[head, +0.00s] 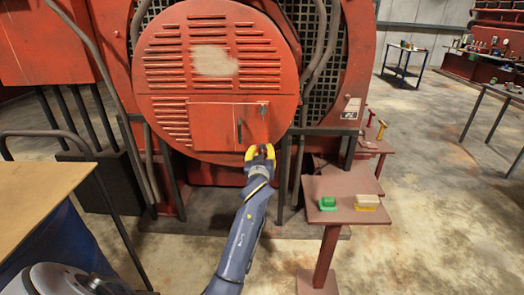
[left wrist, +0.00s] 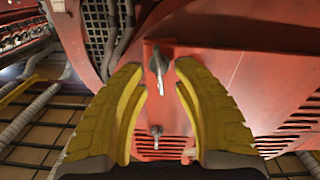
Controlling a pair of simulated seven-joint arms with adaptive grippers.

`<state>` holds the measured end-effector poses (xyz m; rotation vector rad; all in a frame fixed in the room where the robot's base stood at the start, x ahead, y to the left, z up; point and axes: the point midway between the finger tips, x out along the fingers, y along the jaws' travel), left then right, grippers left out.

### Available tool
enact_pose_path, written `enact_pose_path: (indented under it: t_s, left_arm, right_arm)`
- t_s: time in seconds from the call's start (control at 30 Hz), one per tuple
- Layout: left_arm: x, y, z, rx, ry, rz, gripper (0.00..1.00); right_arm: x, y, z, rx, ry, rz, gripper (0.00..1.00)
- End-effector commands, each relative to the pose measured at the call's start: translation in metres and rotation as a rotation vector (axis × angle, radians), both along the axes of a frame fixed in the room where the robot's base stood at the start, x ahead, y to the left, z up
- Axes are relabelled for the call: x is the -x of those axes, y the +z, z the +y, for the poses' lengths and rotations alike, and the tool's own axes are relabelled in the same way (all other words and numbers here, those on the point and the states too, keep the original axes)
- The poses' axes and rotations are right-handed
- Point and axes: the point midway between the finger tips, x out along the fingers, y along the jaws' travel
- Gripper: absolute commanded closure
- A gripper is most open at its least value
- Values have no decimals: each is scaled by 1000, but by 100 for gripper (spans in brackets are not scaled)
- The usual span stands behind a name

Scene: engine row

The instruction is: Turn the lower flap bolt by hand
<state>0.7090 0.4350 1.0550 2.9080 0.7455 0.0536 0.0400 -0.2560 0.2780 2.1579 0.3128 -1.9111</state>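The flap (head: 213,125) is a red panel low on the round vented cover. Its upper bolt (head: 263,111) is a small grey wing-like piece near the flap's right edge. My left gripper (head: 260,151) has yellow fingers and is at the flap's lower right corner, hiding the lower bolt in the head view. In the left wrist view, which looks upside down, the lower bolt (left wrist: 158,68) shows between the open fingertips, with a gap on both sides. The upper bolt (left wrist: 156,134) shows nearer the palm in that picture. My right gripper is not in view.
A dark handle (head: 239,130) stands on the flap left of the bolts. A small red table (head: 343,188) with a green block (head: 327,203) and a tan and yellow block (head: 367,202) stands right of my arm. A wooden-topped table (head: 40,205) is at left.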

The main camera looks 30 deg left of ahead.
Motion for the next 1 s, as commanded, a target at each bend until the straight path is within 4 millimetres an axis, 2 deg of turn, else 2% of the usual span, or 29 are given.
enact_pose_path:
  t_s: [0.2, 0.57, 0.83, 1.0]
  left_arm:
    - [-9, 0, 5, -1, 0, 0, 72]
    - [-11, 0, 6, 0, 0, 0, 70]
    - [-11, 0, 6, 0, 0, 0, 100]
    - [-11, 0, 6, 0, 0, 0, 100]
  right_arm:
    - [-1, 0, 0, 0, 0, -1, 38]
    - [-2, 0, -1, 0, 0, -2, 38]
    - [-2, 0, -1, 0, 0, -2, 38]
    - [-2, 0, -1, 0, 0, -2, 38]
